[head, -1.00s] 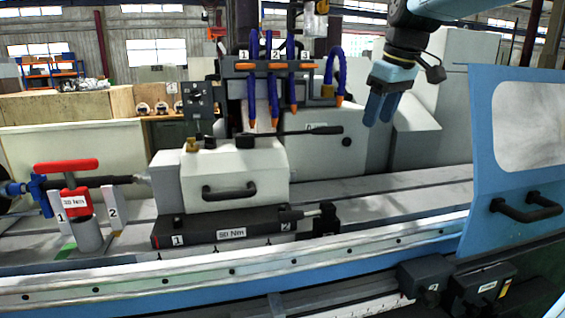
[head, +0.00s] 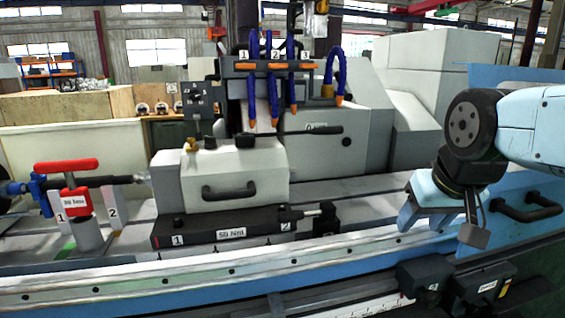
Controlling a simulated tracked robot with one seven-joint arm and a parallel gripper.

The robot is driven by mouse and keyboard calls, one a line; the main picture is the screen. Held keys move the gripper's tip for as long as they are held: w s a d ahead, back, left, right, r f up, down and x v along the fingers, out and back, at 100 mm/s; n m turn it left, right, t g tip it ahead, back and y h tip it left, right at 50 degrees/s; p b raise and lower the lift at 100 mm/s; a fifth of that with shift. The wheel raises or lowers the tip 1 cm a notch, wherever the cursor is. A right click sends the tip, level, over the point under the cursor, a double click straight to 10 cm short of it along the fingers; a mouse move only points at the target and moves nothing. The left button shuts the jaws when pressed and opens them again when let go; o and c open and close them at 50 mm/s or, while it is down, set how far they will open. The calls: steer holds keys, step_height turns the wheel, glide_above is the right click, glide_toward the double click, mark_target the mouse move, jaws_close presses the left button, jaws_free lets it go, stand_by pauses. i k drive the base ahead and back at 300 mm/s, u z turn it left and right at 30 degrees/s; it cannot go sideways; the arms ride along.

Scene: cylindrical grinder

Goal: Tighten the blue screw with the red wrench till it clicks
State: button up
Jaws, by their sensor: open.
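The red wrench (head: 67,166) stands at the left with its red T-shaped handle on top and a white label on its red body. It sits on a grey cylindrical post (head: 88,236) between white plates marked 1 and 2. A blue fitting (head: 38,191) shows just left of the wrench; I cannot tell whether it is the blue screw. My gripper (head: 440,228) is at the right, in front of the blue door, pointing down with its jaws apart. It is empty and far from the wrench.
A black tool holder (head: 190,238) labelled 50 Nm lies at the front centre. A grey housing with a handle (head: 230,190) stands behind it. Blue hoses (head: 291,88) hang above. The blue door (head: 540,215) with a black handle is behind my gripper.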

mark_target(76, 200)
steer(key=z, duration=2.05)
steer(key=i, duration=0.05)
steer(key=u, duration=3.25)
